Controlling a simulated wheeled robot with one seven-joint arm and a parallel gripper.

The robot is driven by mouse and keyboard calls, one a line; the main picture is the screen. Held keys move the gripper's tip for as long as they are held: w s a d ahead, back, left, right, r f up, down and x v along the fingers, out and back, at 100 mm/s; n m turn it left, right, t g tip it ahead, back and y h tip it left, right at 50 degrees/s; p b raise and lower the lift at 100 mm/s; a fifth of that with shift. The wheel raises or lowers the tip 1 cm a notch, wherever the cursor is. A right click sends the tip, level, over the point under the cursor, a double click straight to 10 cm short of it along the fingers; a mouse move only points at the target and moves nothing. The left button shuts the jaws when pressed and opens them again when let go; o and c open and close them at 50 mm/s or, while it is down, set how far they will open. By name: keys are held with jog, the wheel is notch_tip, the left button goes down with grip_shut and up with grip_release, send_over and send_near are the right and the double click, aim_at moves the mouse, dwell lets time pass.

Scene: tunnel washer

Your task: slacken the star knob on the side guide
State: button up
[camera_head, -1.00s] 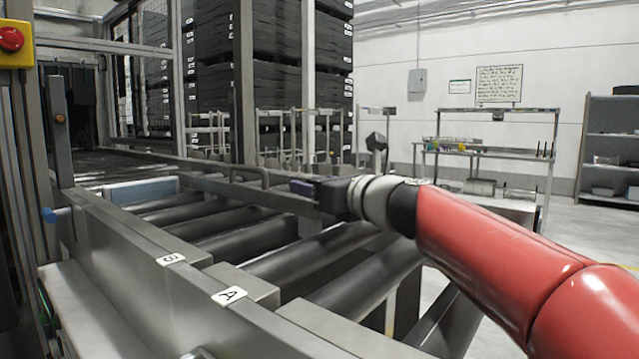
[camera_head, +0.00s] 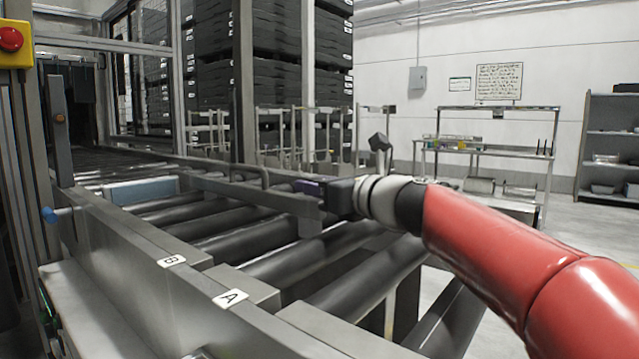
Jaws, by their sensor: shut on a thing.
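The side guide (camera_head: 225,190) is a long grey metal rail running above the rollers, with a bent rod along it. My gripper (camera_head: 300,186), dark with a purplish body, is at the near right end of this guide, at the end of my red arm. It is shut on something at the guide. The star knob itself does not show clearly; the gripper and wrist cover that spot. The held part fits the knob's place, but its shape and how far it is turned cannot be seen.
Grey rollers (camera_head: 335,245) lie under the guide. A red stop button (camera_head: 11,39) is at upper left. A metal bench (camera_head: 487,150) and shelving (camera_head: 608,150) stand beyond open floor at right.

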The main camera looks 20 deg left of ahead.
jog(key=n+g+p, duration=0.1)
jog(key=g, duration=0.1)
jog(key=n+g+y+p, duration=0.1)
jog(key=g+p, duration=0.1)
jog(key=n+g+y+p, duration=0.1)
jog(key=n, duration=0.1)
jog(key=shift+w+r+g, duration=0.1)
jog(key=shift+r+g, duration=0.2)
jog(key=shift+g, duration=0.1)
jog(key=n+g, duration=0.1)
jog(key=n+g+p, duration=0.1)
jog(key=g, duration=0.1)
jog(key=n+g, duration=0.1)
jog(key=g, duration=0.1)
jog(key=shift+f, duration=0.3)
jog(key=shift+n+g, duration=1)
jog(key=shift+g, duration=0.4)
jog(key=o, duration=1)
jog(key=shift+c, duration=0.2)
jog(key=shift+v, duration=3.7)
